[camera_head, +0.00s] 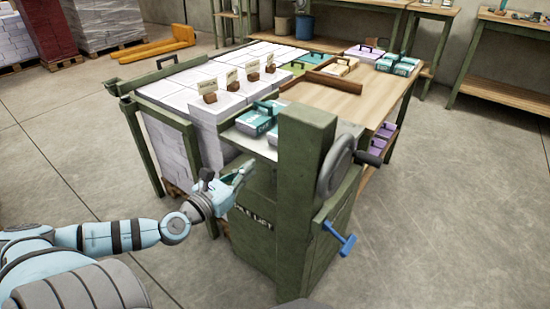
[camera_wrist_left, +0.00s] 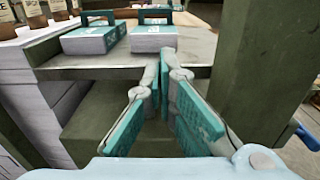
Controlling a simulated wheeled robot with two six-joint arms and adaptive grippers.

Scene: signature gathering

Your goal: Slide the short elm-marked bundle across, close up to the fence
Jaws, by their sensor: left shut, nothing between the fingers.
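Two teal-topped bundles with dark handles (camera_head: 255,121) sit side by side on the lift's grey plate (camera_head: 243,140), behind its green post. In the left wrist view they are a left bundle (camera_wrist_left: 89,39) and a right bundle (camera_wrist_left: 154,37), both upright and set back from the plate's front edge. I cannot read an elm mark on either, nor tell which is short. A brown wooden fence-like strip (camera_head: 334,83) stands on the tabletop behind. My left gripper (camera_head: 246,170) is shut and empty, in front of and below the plate's edge, apart from the bundles. My right gripper is not in view.
The lift's green post (camera_head: 305,145), with a handwheel (camera_head: 336,167) and blue crank (camera_head: 340,238), blocks the right side. White paper stacks (camera_head: 205,110) with several name cards stand left of the plate. The wooden tabletop (camera_head: 340,101) has clear room; more bundles (camera_head: 398,65) sit at its far right.

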